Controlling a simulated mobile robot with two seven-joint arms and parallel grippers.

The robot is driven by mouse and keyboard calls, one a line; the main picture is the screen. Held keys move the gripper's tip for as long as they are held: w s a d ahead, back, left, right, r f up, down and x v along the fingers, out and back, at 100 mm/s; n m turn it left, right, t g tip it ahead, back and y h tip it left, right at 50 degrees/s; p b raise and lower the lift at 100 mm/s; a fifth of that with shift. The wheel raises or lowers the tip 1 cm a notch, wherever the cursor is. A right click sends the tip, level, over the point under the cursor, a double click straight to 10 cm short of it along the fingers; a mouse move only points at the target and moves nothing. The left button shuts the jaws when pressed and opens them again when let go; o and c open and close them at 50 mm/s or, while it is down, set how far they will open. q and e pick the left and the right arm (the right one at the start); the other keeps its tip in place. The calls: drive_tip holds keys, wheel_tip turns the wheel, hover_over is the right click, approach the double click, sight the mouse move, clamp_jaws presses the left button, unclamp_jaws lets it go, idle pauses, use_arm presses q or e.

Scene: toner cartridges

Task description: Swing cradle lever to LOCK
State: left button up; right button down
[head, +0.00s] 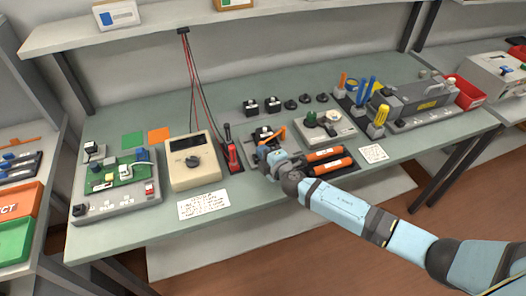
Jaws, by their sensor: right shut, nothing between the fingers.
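My right gripper (268,150) is shut and empty. It is low over the bench beside a small dark cradle (262,133), and it hides much of that cradle. An orange lever-like bar (278,132) slants up just beyond the gripper. Whether the gripper touches it cannot be told, and no LOCK marking can be read. Two orange and black cartridges (324,155) lie to the right of the gripper. My left gripper is not in view.
A red and black tool (231,150) and a beige meter (193,160) stand left of the gripper. A grey device with a round knob (318,126) is behind the cartridges. Several small black parts (272,104) sit behind the cradle. White cards (203,204) lie near the front edge.

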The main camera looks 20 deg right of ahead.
drive_tip(key=shift+w+a+m+h, duration=0.3)
drive_tip(key=shift+a+m+h, duration=0.1)
drive_tip(key=shift+h, duration=0.1)
drive_tip(key=shift+w+a+f+m+t+h+b, duration=0.2)
drive_tip(key=shift+w+a+m+t+h+b, duration=0.25)
drive_tip(key=shift+w+m+h+b, duration=0.45)
drive_tip(key=shift+w+a+m+h+b, duration=0.25)
drive_tip(key=shift+w+m+h+b, duration=0.25)
drive_tip(key=shift+h, duration=0.5)
drive_tip(key=shift+w+r+h, duration=0.15)
drive_tip(key=shift+w+h, duration=0.05)
drive_tip(key=shift+h, duration=0.1)
drive_tip(key=shift+s, duration=0.1)
